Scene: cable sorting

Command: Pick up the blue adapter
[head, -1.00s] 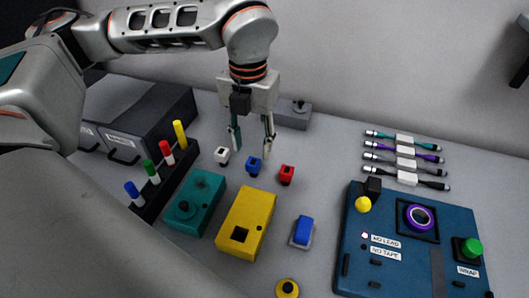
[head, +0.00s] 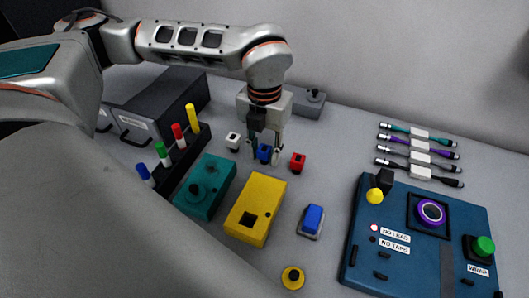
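The blue adapter (head: 264,153) is a small blue block with a dark opening, standing on the table between a white adapter (head: 233,141) and a red adapter (head: 298,162). My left gripper (head: 265,157) points down over the blue adapter in the head view, with one finger on each side of it. The fingers look spread wider than the adapter, and I cannot see clear contact. The adapter still appears to rest on the table. My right gripper is out of view.
A teal box (head: 205,184) and a yellow box (head: 255,209) stand in front of the adapters. A marker rack (head: 178,166) is at left, and a blue panel (head: 408,265) at right. Several cables (head: 420,134) lie behind it. Table right of the red adapter is clear.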

